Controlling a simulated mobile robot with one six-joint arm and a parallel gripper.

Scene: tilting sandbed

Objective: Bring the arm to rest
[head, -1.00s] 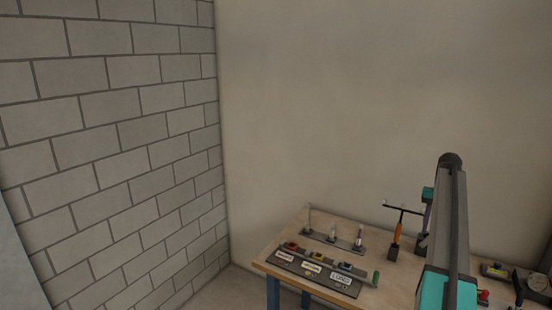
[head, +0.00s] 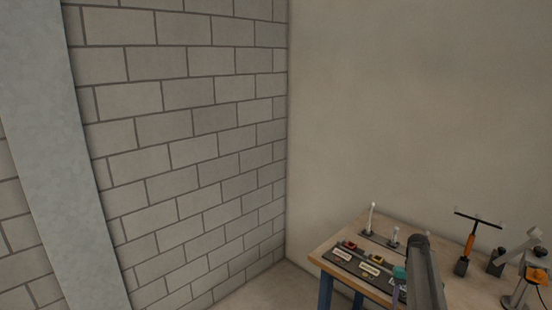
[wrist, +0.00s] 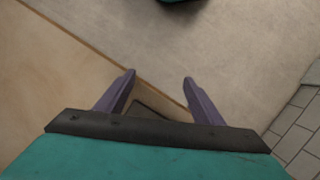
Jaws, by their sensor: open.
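My gripper (wrist: 158,84) is open in the wrist view, with its two purple fingers apart and nothing between them. In the head view my arm shows at the lower right, in front of the workbench (head: 322,252). A bit of teal and purple beside the arm link may be part of my wrist or gripper; the link hides the rest. The wrist view looks down on a tan surface at left and a grey surface beyond, with the fingers over them.
On the bench stand a labelled board (head: 358,263), a white post (head: 372,219), an orange-handled T-shaped tool (head: 469,244) and a pale jointed device (head: 524,259). A block wall (head: 190,150) and a pale pillar (head: 50,150) are at left. Floor left of the bench looks clear.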

